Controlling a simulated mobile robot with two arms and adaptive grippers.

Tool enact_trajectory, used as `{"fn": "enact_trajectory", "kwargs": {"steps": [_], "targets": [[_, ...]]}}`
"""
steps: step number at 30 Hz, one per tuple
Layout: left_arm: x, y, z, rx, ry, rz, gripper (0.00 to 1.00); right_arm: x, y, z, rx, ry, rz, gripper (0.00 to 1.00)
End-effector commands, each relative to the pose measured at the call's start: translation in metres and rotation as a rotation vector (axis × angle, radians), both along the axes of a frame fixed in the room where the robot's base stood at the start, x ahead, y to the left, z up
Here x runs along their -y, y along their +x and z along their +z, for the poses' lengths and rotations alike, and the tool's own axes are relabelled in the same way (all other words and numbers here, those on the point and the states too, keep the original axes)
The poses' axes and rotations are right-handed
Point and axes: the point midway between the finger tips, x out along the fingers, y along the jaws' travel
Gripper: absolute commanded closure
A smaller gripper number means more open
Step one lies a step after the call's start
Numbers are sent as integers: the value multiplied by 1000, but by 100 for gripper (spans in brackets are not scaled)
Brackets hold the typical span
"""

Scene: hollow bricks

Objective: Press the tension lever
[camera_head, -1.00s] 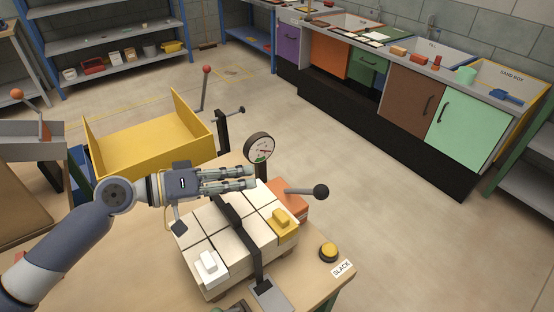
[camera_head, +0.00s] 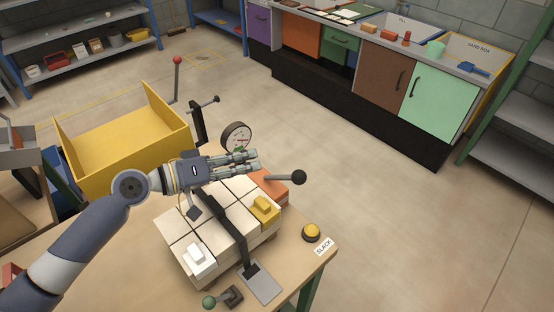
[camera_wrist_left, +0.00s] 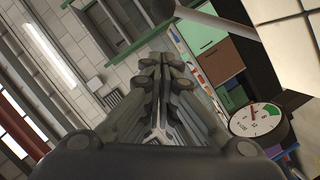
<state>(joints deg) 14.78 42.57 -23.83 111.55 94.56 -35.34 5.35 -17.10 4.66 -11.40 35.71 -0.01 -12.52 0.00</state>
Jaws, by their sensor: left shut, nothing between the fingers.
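A lever with a black ball knob (camera_head: 298,177) sticks out to the right beside the orange block (camera_head: 272,187) on the strapped stack of pale bricks (camera_head: 186,228). My left gripper (camera_head: 256,160) is shut and empty. It is above the back of the stack, its fingertips pointing right, left of the knob and apparently apart from it. A round dial gauge (camera_head: 236,137) stands just behind the fingers, and it also shows in the left wrist view (camera_wrist_left: 259,121). The shut fingers (camera_wrist_left: 160,62) fill the middle of that view. My right gripper is not in view.
A yellow button (camera_head: 311,232) and a SLACK label (camera_head: 323,246) are at the table's right edge. A green-knobbed lever (camera_head: 209,302) is at the front. A dark strap (camera_head: 233,222) crosses the bricks. A yellow bin (camera_head: 120,145) and a clamp (camera_head: 199,122) lie behind.

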Motion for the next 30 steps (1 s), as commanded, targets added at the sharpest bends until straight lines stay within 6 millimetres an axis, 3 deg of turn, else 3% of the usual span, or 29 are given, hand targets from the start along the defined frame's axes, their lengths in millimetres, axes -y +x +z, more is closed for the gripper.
{"fn": "enact_trajectory", "kwargs": {"steps": [1,6,12,30], "targets": [[10,6,4,1,-3,1,100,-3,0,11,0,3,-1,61],[37,22,-2,0,-2,-1,100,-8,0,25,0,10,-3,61],[58,16,-21,-3,-1,0,100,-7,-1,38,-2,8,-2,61],[66,15,-34,12,14,0,100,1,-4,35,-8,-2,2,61]]}}
